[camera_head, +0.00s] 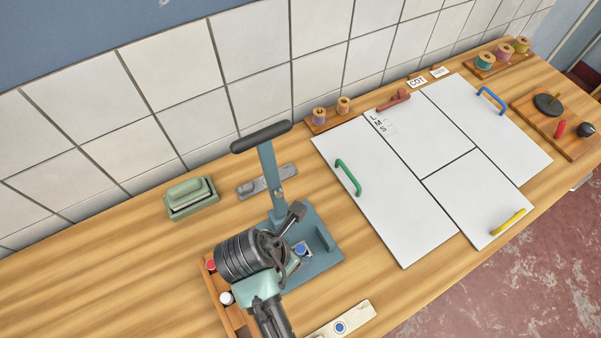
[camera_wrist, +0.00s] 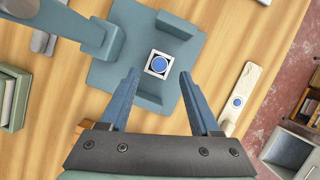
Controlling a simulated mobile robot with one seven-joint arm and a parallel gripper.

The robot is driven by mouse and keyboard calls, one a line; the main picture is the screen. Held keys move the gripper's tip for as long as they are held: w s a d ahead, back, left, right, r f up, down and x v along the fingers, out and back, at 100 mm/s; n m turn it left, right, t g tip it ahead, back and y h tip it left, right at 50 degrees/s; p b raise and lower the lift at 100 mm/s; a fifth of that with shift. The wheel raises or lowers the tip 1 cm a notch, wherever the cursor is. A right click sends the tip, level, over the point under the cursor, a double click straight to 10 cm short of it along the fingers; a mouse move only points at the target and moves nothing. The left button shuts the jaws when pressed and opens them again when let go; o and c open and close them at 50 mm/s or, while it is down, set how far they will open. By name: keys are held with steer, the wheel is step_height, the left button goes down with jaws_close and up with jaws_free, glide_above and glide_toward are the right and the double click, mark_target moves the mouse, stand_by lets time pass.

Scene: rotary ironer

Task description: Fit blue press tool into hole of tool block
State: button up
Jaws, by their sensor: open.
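A blue round piece, which looks like the blue press tool (camera_wrist: 159,64), sits in a dark ring on a pale square on the teal press base (camera_wrist: 105,72). It also shows in the head view (camera_head: 301,249), partly hidden by my arm. My gripper (camera_wrist: 159,75) is open and empty, with its fingertips spread on both sides just short of the blue piece. I cannot tell its height above it. A wooden block (camera_head: 241,318) beside the press, with a red top (camera_head: 211,265) and a white top (camera_head: 227,298), may be the tool block; my arm hides much of it.
The press column and black handle (camera_head: 262,137) rise behind my gripper. A cream strip with a blue disc (camera_head: 355,315) lies at the front edge. White boards with a green handle (camera_head: 348,177) cover the right. A green box (camera_head: 191,198) stands left; the table's left is clear.

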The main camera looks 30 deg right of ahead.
mark_target(300, 250)
steer(key=x, duration=0.4)
steer(key=shift+d, duration=0.1)
jaws_close()
